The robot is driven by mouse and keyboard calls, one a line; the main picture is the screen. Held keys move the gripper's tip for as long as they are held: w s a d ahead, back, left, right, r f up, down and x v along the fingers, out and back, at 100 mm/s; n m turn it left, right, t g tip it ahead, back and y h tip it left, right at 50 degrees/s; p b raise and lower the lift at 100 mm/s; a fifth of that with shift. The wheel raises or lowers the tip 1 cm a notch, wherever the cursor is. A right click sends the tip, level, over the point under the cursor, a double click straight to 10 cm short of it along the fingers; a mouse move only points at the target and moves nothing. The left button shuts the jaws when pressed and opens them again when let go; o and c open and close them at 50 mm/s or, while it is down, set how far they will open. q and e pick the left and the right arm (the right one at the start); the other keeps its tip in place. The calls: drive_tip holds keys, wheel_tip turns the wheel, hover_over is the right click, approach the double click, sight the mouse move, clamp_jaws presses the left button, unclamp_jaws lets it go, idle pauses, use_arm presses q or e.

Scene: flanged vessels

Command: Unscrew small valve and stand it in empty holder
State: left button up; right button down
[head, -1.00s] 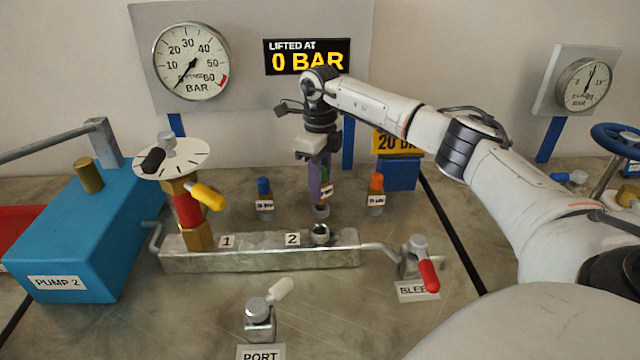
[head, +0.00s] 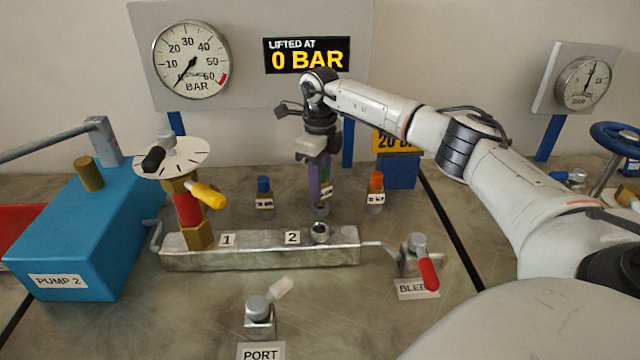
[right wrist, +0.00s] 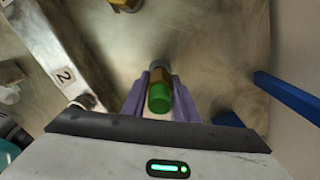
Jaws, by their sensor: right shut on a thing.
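The small valve has a green cap (right wrist: 160,97) and a brass body (right wrist: 158,77). In the right wrist view it sits between the purple fingers of my right gripper (right wrist: 160,84), which is shut on it. In the head view my right gripper (head: 320,190) points down behind the metal block (head: 260,255), and the valve's white label (head: 327,193) shows beside the fingers. A grey round piece (head: 320,210) is directly below the fingertips at the bench; I cannot tell whether the valve is seated in it. Port 2 (head: 320,232) on the block is open and empty. My left gripper is not in view.
A blue-capped valve (head: 264,193) stands left of the gripper and an orange-capped one (head: 376,191) right of it, both close. A dial with a yellow lever (head: 207,195) rises at port 1. The bleed valve's red handle (head: 429,274) is at the right.

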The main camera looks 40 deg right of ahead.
drive_tip(key=shift+f+b, duration=0.45)
drive_tip(key=shift+f, duration=0.6)
drive_tip(key=c, duration=1.3)
unclamp_jaws()
drive_tip(key=shift+c, duration=0.2)
wheel_tip(320, 180, up, 10)
drive_tip(key=shift+r+b, duration=0.25)
drive_tip(key=shift+b, duration=0.1)
